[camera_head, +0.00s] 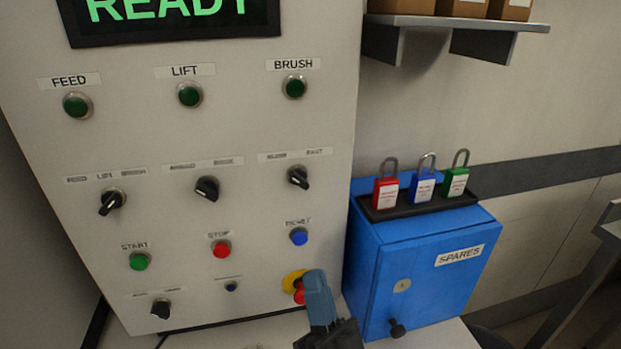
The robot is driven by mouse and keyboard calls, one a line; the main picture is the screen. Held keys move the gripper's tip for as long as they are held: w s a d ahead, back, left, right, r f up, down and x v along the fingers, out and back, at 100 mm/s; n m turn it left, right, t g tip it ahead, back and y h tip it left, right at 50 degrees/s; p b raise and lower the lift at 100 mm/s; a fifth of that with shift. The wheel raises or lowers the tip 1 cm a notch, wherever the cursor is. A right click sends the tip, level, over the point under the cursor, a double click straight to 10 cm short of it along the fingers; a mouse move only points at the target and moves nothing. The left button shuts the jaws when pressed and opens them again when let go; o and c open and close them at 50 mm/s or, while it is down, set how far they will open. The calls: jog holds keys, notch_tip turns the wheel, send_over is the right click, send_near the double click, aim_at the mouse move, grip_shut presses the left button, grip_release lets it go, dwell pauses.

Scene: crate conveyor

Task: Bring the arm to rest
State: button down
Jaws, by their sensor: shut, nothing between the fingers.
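My gripper (319,290) shows at the bottom centre, in front of the lower right corner of the control panel (230,130). Its blue fingers are shut with nothing between them. They partly cover a red button on a yellow ring (293,279); I cannot tell whether they touch it. The dark wrist of my arm runs down out of the bottom of the view. The display (170,18) at the top of the panel reads READY in green.
The panel carries green FEED (77,105), LIFT (190,94) and BRUSH (294,87) lamps, plus several knobs and buttons. A blue SPARES box (415,275) stands to the right, with red (386,190), blue (422,187) and green (455,182) padlocks on top. A shelf (455,23) hangs above.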

jog(key=s+d+f+g+h, duration=0.2)
jog(key=s+d+f+h, duration=0.15)
jog(key=s+d, duration=0.45)
jog(key=s+d+f+g+h, duration=0.25)
jog(key=s+d+f, duration=0.2)
jog(key=s, duration=0.45)
jog(key=s+d+r+n+g+h, duration=0.1)
jog(key=s+d+r+g+h, duration=0.1)
jog(key=s, duration=0.7)
jog(key=s+d+r+n+g+h, duration=0.2)
jog(key=s+d+r+g, duration=0.1)
jog(key=s+d, duration=0.4)
jog(key=shift+s+d+r+g, duration=0.2)
jog(key=shift+s+r+g, duration=0.2)
jog(key=shift+s, duration=0.75)
jog(key=c, duration=1.8)
grip_release()
